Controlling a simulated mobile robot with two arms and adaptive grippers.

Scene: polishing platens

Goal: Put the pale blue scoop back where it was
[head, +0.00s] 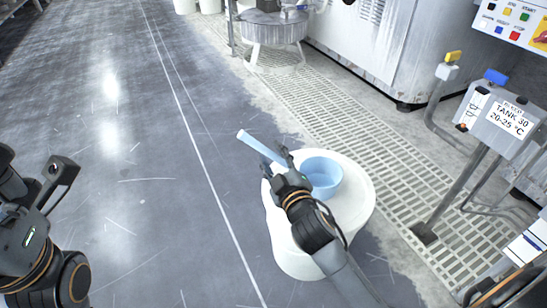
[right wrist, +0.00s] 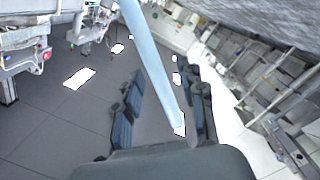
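The pale blue scoop shows in the head view as a handle (head: 259,146) slanting up to the left and a round blue bowl (head: 322,174) over the top of a white drum (head: 353,205). The join between them is hidden by my right gripper (head: 275,164), which is at the handle, left of the bowl. In the right wrist view the handle (right wrist: 150,60) runs down between the two separated fingers, with a clear gap on its left; the gripper looks open. My left gripper (head: 38,172) is at the left edge, fingers apart and empty, far from the scoop.
A tank sign (head: 508,118) on a post stands right of the drum. Floor grating (head: 335,115) runs behind it, with a grey machine cabinet (head: 375,45) and a round metal stand (head: 272,28) further back. The dark floor on the left is clear.

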